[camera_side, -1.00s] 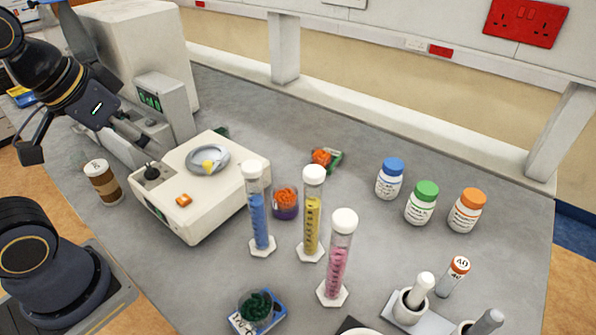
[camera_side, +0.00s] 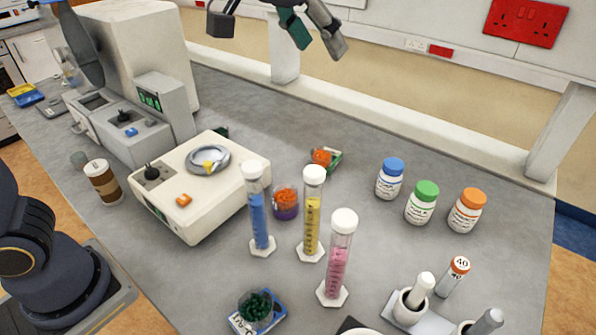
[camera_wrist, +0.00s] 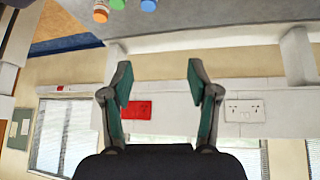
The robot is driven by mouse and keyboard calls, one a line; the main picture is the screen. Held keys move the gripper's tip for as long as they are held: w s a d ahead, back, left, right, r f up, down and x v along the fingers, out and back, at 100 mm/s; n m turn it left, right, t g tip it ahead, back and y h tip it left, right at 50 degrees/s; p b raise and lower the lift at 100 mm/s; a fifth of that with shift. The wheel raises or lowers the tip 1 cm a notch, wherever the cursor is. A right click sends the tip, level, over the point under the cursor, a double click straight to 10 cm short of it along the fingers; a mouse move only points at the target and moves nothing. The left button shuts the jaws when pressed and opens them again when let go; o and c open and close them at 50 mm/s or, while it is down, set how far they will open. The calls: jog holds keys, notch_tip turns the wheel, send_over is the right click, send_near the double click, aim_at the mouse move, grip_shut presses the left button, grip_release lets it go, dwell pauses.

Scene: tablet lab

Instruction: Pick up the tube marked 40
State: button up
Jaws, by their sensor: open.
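The tube marked 40 (camera_side: 454,279) is white with an orange-and-white top and a dark 40 on it. It stands at the lower right of the bench in the side view, behind the mortars. My gripper (camera_side: 315,45) is high above the bench at the top of the side view, far from the tube. In the wrist view my gripper (camera_wrist: 158,82) is open, with nothing between its fingers. The tube does not show in the wrist view.
Two mortars with pestles (camera_side: 411,309) stand just in front of the tube. Bottles with blue, green and orange lids (camera_side: 466,212) stand behind it. Blue, yellow and pink cylinders (camera_side: 337,262) stand to its left. Some bare bench (camera_side: 385,250) lies between.

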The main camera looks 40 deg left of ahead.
jog(key=w+d+f+m+g, duration=0.1)
jog(key=d+f, duration=0.2)
jog(key=d, duration=0.4)
jog(key=w+d+f+m, duration=0.1)
jog(key=d+f, duration=0.1)
jog(key=d, duration=0.6)
jog(key=m+g, duration=0.2)
jog(key=m, duration=0.1)
send_near(462, 263)
jog(key=f, duration=0.2)
jog(key=w+f, duration=0.1)
jog(key=f, duration=0.1)
jog(key=shift+d+h, duration=0.15)
jog(key=shift+h, duration=0.15)
jog(key=shift+x, duration=3.1)
jog(key=shift+w, duration=0.1)
jog(key=shift+c, duration=0.3)
jog(key=shift+r, duration=0.1)
grip_shut()
